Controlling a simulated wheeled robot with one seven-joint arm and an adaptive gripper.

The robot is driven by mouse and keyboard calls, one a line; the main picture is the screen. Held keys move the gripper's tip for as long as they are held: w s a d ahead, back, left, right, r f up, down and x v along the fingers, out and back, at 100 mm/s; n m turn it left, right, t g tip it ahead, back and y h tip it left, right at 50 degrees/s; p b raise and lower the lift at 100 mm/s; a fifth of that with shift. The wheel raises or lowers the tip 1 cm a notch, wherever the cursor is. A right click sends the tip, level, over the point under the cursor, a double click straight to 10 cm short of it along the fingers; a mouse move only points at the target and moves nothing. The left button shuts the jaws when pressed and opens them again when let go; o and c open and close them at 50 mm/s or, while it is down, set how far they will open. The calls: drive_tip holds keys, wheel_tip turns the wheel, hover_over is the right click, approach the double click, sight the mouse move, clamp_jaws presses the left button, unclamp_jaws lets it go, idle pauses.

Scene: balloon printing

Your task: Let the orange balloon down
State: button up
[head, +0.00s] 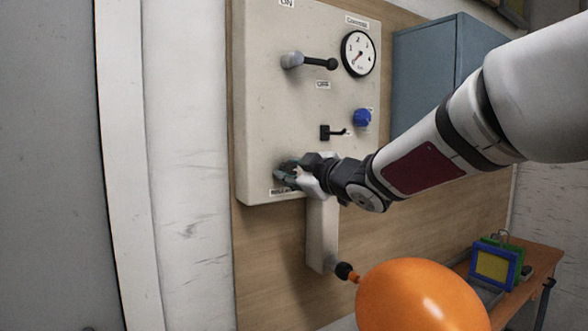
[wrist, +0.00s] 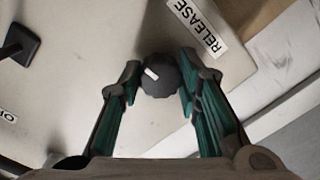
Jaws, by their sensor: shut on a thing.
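The orange balloon (head: 420,298) is inflated and sits on the dark nozzle (head: 345,271) at the bottom of a pale pipe, at the lower right in the head view. My gripper (head: 290,172) is at the lower edge of the control panel. In the wrist view the black release knob (wrist: 158,78) with a white mark is between my fingertips, beside a label (wrist: 198,25) reading RELEASE. My gripper is shut on this knob. In the head view the knob is mostly hidden by my gripper.
A blue cabinet (head: 430,75) stands behind my arm. A wooden table (head: 540,262) holds a blue-green framed device (head: 496,264).

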drive_tip(key=shift+f, duration=0.1)
drive_tip(key=o, duration=1.1)
drive_tip(key=shift+o, duration=0.2)
drive_tip(key=v, duration=1.2)
